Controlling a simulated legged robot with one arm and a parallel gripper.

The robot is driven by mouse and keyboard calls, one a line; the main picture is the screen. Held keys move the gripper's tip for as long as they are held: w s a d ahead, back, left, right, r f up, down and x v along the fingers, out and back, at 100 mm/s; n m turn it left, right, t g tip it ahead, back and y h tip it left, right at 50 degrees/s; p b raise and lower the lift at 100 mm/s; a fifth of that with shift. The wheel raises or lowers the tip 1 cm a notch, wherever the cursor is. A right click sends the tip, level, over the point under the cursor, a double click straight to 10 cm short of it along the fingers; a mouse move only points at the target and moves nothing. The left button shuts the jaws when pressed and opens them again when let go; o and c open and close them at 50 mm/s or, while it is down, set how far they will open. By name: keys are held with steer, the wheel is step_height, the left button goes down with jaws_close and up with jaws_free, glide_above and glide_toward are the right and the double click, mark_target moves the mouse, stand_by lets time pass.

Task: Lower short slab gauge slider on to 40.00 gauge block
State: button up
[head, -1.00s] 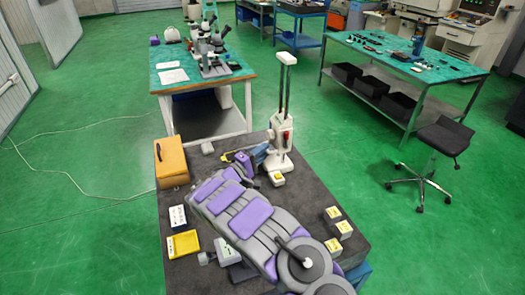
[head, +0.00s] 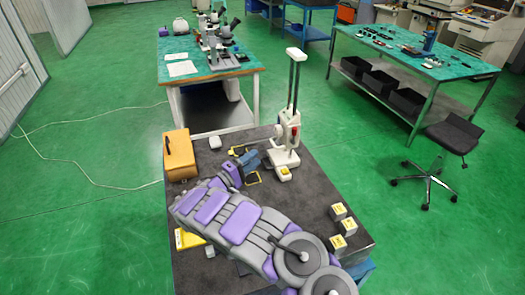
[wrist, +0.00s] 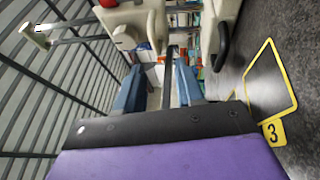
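The white slab gauge (head: 286,155) stands upright at the back of the dark table, with twin dark columns. Its slider (head: 292,127) is a white body with red parts, low on the columns. A small block with a yellow label (head: 284,173), likely the 40.00 gauge block, sits at the gauge's base; its marking is too small to read. My gripper (head: 256,159) is left of the gauge, apart from it. In the wrist view my gripper (wrist: 159,66) has its blue fingers spread, with a thin dark bar visible between them. The slider also shows there, sideways (wrist: 127,18).
An orange case (head: 179,155) stands at the table's back left. Several yellow-topped blocks (head: 347,226) sit at the right edge. A yellow-outlined area marked 3 (wrist: 274,131) lies on the table beside my gripper. A yellow item (head: 188,240) is partly under my arm.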

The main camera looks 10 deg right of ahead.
steer(key=shift+v, duration=1.8)
steer(key=shift+f, duration=0.1)
steer(key=shift+d, duration=0.1)
steer(key=s+d+r+m+g, duration=0.3)
steer(key=s+d+r+g, duration=0.4)
steer(key=d, duration=0.4)
steer(key=s+d+r+m+g, duration=0.3)
steer(key=s+d+r+g, duration=0.2)
steer(key=s+d+r, duration=0.55)
steer(key=s+d+f+m+g+y, duration=0.1)
steer(key=s+d+m+g+y, duration=0.2)
steer(key=s+y, duration=1.15)
steer(key=s+a+f+t+y, duration=0.1)
steer(key=s+a, duration=0.6)
steer(key=s, duration=0.2)
steer(key=s+a+f+n+t+y, duration=0.1)
steer(key=s+a+f, duration=0.1)
steer(key=s+a, duration=0.5)
steer(key=s, duration=0.3)
steer(key=shift+f, duration=0.2)
